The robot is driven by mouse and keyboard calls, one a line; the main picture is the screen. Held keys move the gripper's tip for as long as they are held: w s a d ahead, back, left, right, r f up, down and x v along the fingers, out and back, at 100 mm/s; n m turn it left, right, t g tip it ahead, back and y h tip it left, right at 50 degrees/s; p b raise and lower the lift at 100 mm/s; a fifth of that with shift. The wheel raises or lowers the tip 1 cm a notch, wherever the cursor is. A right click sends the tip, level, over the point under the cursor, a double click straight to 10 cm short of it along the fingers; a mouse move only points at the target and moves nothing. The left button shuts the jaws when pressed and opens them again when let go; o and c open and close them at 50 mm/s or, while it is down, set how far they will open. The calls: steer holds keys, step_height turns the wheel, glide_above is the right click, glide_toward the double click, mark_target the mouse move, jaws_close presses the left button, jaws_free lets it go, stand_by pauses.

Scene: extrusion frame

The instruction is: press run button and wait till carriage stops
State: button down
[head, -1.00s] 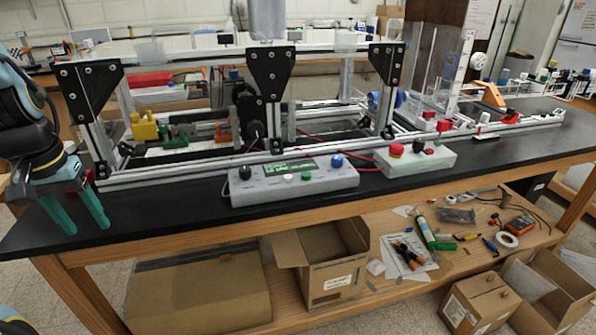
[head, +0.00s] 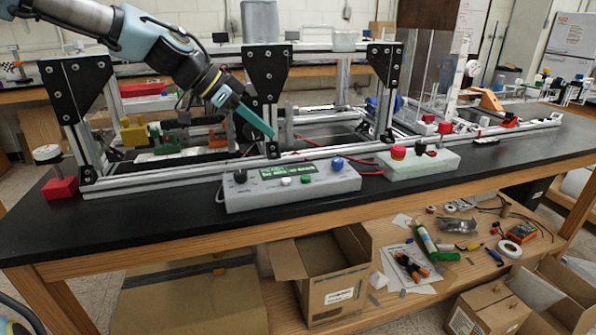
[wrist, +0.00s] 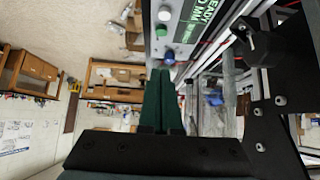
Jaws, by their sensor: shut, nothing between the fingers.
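The grey control box (head: 258,199) lies on the black bench in front of the extrusion frame. It carries a black knob (head: 240,176), a white button (head: 286,182), a green button (head: 306,180), a blue button (head: 337,163) and a lit green display. In the wrist view the display (wrist: 205,12) reads READY and a figure in MM. My gripper (head: 272,135) is shut and empty, raised above and behind the box, fingers slanting down to the right. In the wrist view the green button (wrist: 161,31) and blue button (wrist: 169,57) appear just beyond the fingertips (wrist: 160,74). I cannot single out the carriage.
A paler box (head: 425,163) with a red mushroom button (head: 398,152) stands to the right. The frame's black corner plates (head: 268,68) and rails rise close to my arm. A red block (head: 60,188) sits at the bench's left end. The front strip of the bench is clear.

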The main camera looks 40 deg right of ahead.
stand_by(0.3)
steer(key=p, duration=0.1)
glide_above(307, 177)
steer(key=a, duration=0.2)
steer(key=f, duration=0.4)
steer(key=w+f, duration=0.1)
steer(key=f, duration=0.2)
steer(key=shift+a, duration=0.2)
step_height(307, 177, down, 3)
steer(key=shift+f+p, duration=0.1)
steer(key=shift+p, duration=0.45)
steer(key=shift+f, duration=0.4)
steer(key=shift+f, duration=0.1)
